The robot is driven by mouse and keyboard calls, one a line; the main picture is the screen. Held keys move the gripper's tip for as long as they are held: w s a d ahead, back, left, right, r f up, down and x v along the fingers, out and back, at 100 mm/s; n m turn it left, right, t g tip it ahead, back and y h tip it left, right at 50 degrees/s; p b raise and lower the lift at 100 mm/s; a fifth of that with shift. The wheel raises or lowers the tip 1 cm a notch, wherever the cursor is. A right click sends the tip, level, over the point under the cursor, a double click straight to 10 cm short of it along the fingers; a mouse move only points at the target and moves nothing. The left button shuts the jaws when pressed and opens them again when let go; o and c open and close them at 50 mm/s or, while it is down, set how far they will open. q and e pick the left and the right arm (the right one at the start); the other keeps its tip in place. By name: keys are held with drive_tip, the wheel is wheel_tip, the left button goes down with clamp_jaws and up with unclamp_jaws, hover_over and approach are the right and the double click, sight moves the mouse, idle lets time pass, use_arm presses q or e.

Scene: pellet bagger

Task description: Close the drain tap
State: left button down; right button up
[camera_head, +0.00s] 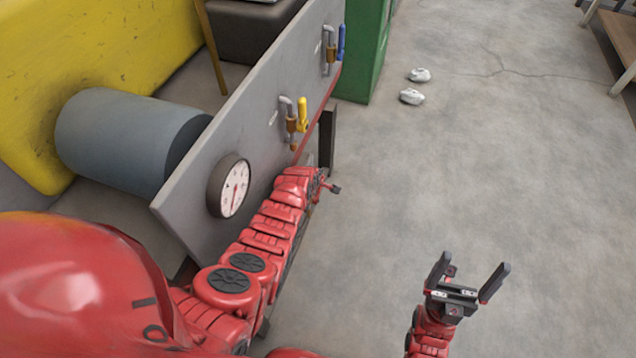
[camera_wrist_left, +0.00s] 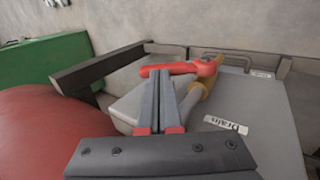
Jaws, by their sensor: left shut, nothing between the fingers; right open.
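A tap with a red lever (camera_wrist_left: 182,68) and a brass body (camera_wrist_left: 200,92) shows in the left wrist view, beside a label on the grey panel (camera_wrist_left: 265,110). The lever lies crosswise to the brass body. My left gripper (camera_wrist_left: 160,74) is shut and empty, its fingertips close to the lever's left part; I cannot tell if they touch. In the head view my left arm reaches along the panel (camera_head: 262,100) and mostly hides this tap. My right gripper (camera_head: 468,280) is open and empty above the floor at lower right.
A yellow-handled tap (camera_head: 302,115), a blue-handled tap (camera_head: 341,42) and a round gauge (camera_head: 229,187) are on the panel. A green cabinet (camera_head: 368,50) stands beyond it. Two small white lumps (camera_head: 412,97) lie on the floor. The floor at right is mostly clear.

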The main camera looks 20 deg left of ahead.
use_arm(q)
drive_tip(key=shift+w+f+g+b, duration=0.1)
drive_tip(key=shift+w+g+b, duration=0.3)
drive_tip(key=shift+g+b, duration=0.1)
drive_tip(key=shift+f, duration=0.15)
drive_tip(key=shift+w+b, duration=0.15)
drive_tip(key=shift+b, duration=0.2)
drive_tip(key=shift+w+f+b, duration=0.45)
drive_tip(key=shift+w+b, duration=0.05)
drive_tip(key=shift+b, duration=0.8)
drive_tip(key=f+b, duration=0.1)
drive_tip(key=b, duration=0.2)
drive_tip(key=shift+w+d+f, duration=0.1)
drive_tip(key=shift+w, duration=0.3)
drive_tip(key=shift+w+f+b, duration=0.15)
drive_tip(key=shift+w+b, duration=0.2)
drive_tip(key=shift+b, duration=0.8)
